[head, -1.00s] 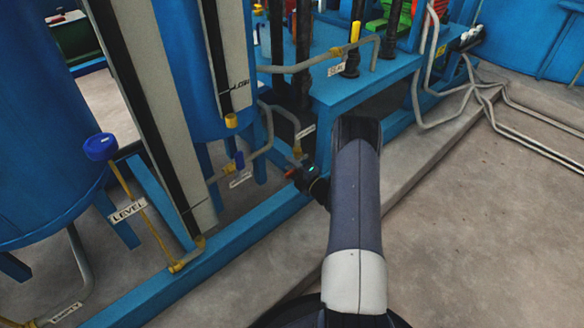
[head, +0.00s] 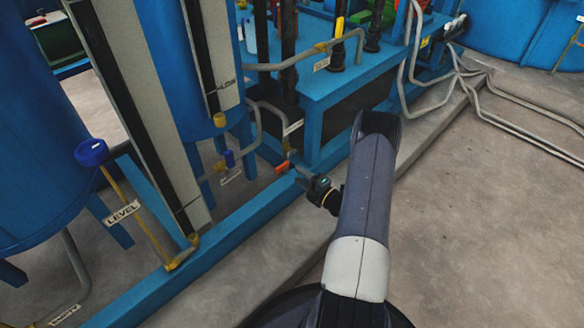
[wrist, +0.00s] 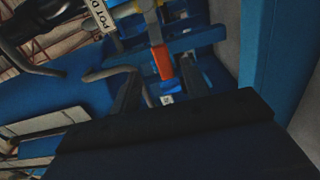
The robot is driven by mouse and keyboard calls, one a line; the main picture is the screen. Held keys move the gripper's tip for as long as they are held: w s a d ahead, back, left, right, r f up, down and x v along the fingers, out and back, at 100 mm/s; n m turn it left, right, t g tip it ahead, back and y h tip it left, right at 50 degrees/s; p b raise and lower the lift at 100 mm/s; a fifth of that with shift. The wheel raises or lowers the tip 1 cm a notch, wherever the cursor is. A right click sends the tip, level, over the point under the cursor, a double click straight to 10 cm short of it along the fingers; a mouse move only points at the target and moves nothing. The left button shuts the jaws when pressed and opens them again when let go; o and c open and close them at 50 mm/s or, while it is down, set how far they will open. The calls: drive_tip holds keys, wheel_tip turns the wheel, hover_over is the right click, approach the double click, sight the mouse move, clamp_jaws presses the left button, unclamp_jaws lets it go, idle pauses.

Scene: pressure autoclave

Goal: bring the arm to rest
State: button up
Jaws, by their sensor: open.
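My arm (head: 365,200) reaches forward from the bottom of the head view, bent at a dark elbow. My gripper (head: 302,177) is beyond it, low beside the blue frame, with its jaws open and empty. An orange handle (head: 283,166) is just off the fingertips, to their left in the head view. In the wrist view my gripper (wrist: 160,70) shows two spread dark fingers, with the orange handle (wrist: 162,62) lying in line with the gap between them. The picture does not clearly show any contact.
A blue base rail (head: 225,235) runs diagonally close to my gripper. Blue tanks (head: 40,150), a blue-handled valve (head: 92,152) and a LEVEL tag (head: 122,213) stand left. Grey pipes (head: 410,75) rise behind the arm. Bare concrete floor (head: 480,230) lies open at right.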

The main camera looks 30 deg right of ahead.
sight(286, 167)
drive_tip(key=shift+s+d, duration=0.15)
drive_tip(key=shift+s, duration=0.35)
drive_tip(key=b+x, duration=0.2)
drive_tip(key=x, duration=0.9)
drive_tip(key=shift+f+b, duration=0.1)
drive_tip(key=shift+b, duration=0.3)
drive_tip(key=shift+s, duration=0.1)
drive_tip(key=shift+s, duration=0.1)
drive_tip(key=p+v, duration=0.3)
drive_tip(key=v, duration=0.8)
drive_tip(key=b+x, duration=0.3)
drive_tip(key=x, duration=0.8)
drive_tip(key=shift+w, duration=0.2)
drive_tip(key=shift+s+f+n+b, duration=0.1)
drive_tip(key=shift+f+n+b, duration=0.3)
drive_tip(key=shift+n, duration=0.5)
drive_tip(key=shift+f, duration=0.1)
